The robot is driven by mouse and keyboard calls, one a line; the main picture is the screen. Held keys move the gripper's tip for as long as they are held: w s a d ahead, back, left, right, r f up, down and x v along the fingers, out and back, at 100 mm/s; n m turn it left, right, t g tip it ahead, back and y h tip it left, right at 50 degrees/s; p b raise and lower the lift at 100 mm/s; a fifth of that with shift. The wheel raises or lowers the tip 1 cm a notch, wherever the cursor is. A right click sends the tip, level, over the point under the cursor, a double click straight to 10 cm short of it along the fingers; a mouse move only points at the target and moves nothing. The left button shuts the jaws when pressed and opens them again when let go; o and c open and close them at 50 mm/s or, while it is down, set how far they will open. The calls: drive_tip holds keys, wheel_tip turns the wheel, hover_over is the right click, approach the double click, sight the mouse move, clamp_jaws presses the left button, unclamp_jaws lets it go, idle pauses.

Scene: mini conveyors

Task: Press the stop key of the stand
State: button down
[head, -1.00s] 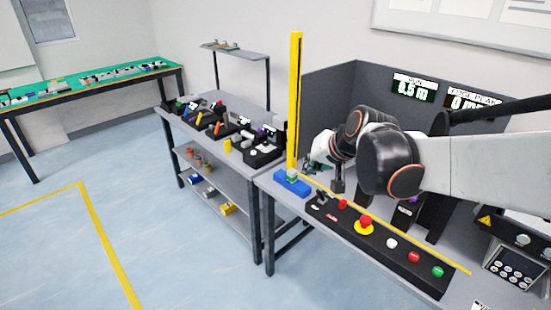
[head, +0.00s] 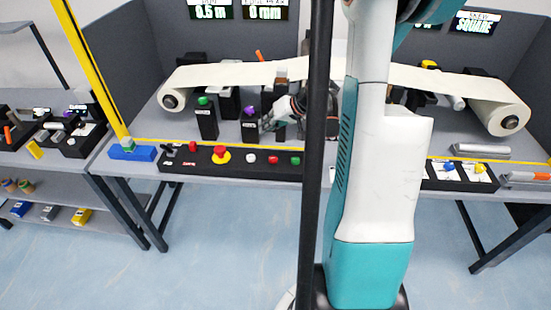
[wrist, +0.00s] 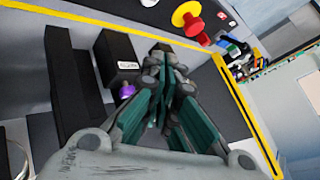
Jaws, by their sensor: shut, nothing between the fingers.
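The stand's black control box (head: 185,161) lies along the front of the table in the head view. It carries a small red key (head: 192,146), a red mushroom button on a yellow collar (head: 221,154), a white key (head: 250,157), another red key (head: 273,160) and a green key (head: 295,160). I cannot read which one is labelled stop. My gripper (head: 268,124) is shut and empty, behind and above the box, apart from the keys. In the wrist view, my gripper (wrist: 163,58) points towards the box, with the yellow-collared button (wrist: 187,17) beyond its tips.
Black posts with a green knob (head: 204,101) and a purple knob (head: 249,111) stand behind the box. A white web (head: 230,75) runs between rolls above them. A yellow upright (head: 95,70) and a blue block (head: 132,153) stand at the left.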

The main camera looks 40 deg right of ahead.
sight(275, 157)
drive_tip(key=shift+s+d+f, duration=0.35)
drive_tip(key=shift+s+d, duration=0.1)
drive_tip(key=shift+d, duration=0.1)
drive_tip(key=shift+s+d+f, duration=0.3)
drive_tip(key=shift+s+d, duration=0.15)
drive_tip(key=shift+d, duration=0.1)
drive_tip(key=shift+f, duration=0.1)
wheel_tip(275, 157, down, 9)
drive_tip(key=b, duration=0.6)
drive_tip(key=shift+b, duration=0.35)
idle(0.4)
drive_tip(key=shift+f+b, duration=0.25)
drive_tip(key=shift+b, duration=0.2)
drive_tip(key=shift+f+b, duration=0.45)
idle(0.6)
drive_tip(key=shift+r, duration=0.1)
drive_tip(key=shift+r+p, duration=0.6)
drive_tip(key=shift+r, duration=0.2)
